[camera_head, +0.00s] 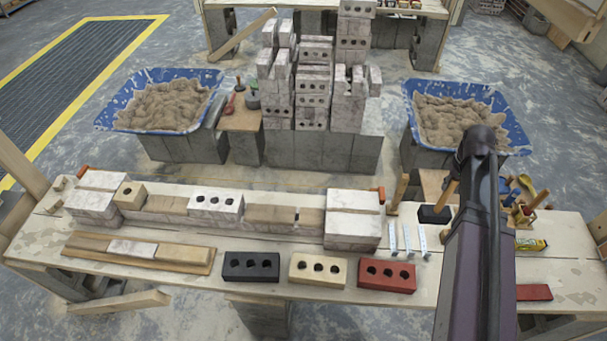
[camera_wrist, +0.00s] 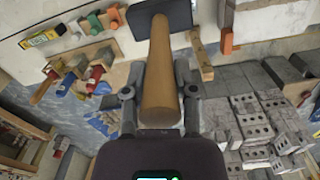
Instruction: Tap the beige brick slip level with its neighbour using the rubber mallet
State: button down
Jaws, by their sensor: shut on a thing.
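My gripper (camera_wrist: 160,98) is shut on the wooden handle of the rubber mallet (camera_wrist: 159,70) in the wrist view. Its black head (camera_wrist: 160,16) lies beyond the fingers. In the head view the black mallet head (camera_head: 435,214) is low over the bench's right part; I cannot tell whether it touches. A pale slip (camera_head: 133,248) lies between brown pieces on a board at front left. In the row behind, a small beige brick (camera_head: 130,195) and a tan piece (camera_head: 311,217) sit beside brown pieces. I cannot tell which is the task's slip.
Black (camera_head: 251,266), cream (camera_head: 318,269) and red (camera_head: 387,275) bricks line the bench's front. Pale end blocks (camera_head: 352,230) bound the row. Metal strips (camera_head: 407,240) and tools (camera_head: 525,200) stand right. Blue mortar tubs (camera_head: 160,100) and stacked bricks (camera_head: 315,80) are behind.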

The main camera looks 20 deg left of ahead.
jog(key=shift+r+p, duration=3)
jog(key=shift+r, duration=0.5)
jog(key=shift+a, duration=0.1)
